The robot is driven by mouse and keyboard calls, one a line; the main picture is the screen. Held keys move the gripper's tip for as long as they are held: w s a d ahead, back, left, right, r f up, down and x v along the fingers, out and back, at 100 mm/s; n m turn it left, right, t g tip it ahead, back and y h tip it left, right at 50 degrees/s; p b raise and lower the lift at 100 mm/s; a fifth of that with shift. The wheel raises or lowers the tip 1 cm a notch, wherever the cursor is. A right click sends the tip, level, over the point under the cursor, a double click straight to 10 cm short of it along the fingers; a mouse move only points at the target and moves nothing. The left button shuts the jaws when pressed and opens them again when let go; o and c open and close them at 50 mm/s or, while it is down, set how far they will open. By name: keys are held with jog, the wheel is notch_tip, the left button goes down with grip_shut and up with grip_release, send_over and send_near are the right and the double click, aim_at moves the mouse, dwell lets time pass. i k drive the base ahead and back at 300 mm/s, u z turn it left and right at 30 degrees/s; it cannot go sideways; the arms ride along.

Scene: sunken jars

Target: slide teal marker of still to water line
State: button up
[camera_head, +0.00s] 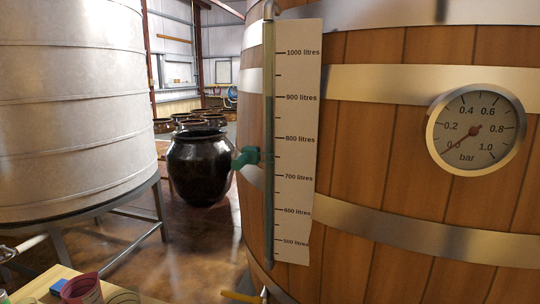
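The still (385,150) is a large wooden vessel with metal bands, filling the right side. A narrow upright sight tube (269,215) runs along its left edge, next to a white scale (312,120) marked from 500 to 1000 litres. The teal marker (244,157) sits on the tube between the 700 and 800 litre marks and sticks out to the left. The water line in the tube is too faint to place with certainty. My gripper is not in view.
A round gauge (475,129) is on the still, its needle near 0.0 bar. A pale tank (75,110) stands left on metal legs. Dark jars (200,165) stand behind. A wooden table (60,278) with a red cup (82,289) is at lower left. Floor between is open.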

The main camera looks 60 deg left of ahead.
aim_at(251, 154)
jog(key=u, duration=0.1)
jog(key=k, duration=2)
jog(key=u, duration=1.45)
jog(key=i, duration=1)
